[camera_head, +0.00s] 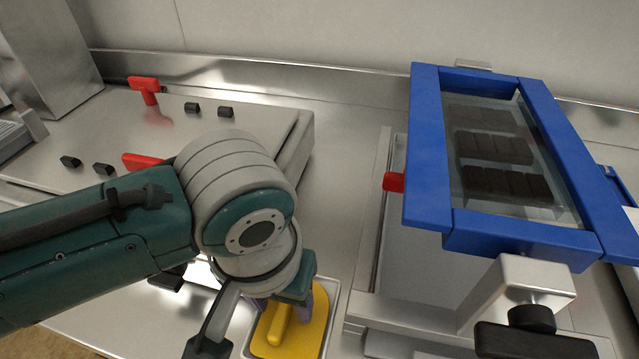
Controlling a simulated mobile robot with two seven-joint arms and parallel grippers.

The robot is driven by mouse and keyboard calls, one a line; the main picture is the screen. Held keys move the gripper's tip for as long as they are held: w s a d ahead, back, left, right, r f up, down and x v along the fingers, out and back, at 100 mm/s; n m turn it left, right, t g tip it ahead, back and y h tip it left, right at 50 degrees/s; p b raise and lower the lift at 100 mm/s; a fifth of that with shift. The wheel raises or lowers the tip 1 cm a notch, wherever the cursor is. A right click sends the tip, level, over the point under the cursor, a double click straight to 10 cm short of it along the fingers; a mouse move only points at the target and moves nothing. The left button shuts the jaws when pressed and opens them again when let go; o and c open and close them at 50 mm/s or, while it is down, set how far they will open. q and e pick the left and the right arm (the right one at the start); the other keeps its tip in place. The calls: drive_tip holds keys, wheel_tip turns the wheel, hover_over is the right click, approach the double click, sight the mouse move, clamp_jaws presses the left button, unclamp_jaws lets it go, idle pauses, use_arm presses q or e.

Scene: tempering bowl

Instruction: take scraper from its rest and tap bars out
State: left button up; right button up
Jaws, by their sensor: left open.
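The yellow scraper (311,333) lies in a shallow metal rest (335,308) at the bottom centre, with its raised handle facing up. My left gripper (291,304) is open, pointing down over the scraper's handle. Its fingers are partly hidden by my own wrist, so I cannot tell whether they touch the handle. Dark chocolate bars (492,147) show in rows through the clear panel of a blue frame (428,150) at the right. My right gripper is out of view.
A metal plate (235,122) at the left carries red handles (147,88) and small black blocks (192,107). A red tab (393,182) sits beside the blue frame. A metal bracket with a black knob (531,318) stands at lower right. Bare counter (335,150) lies between plate and frame.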

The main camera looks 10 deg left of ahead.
use_arm(q)
clamp_jaws()
idle(0.4)
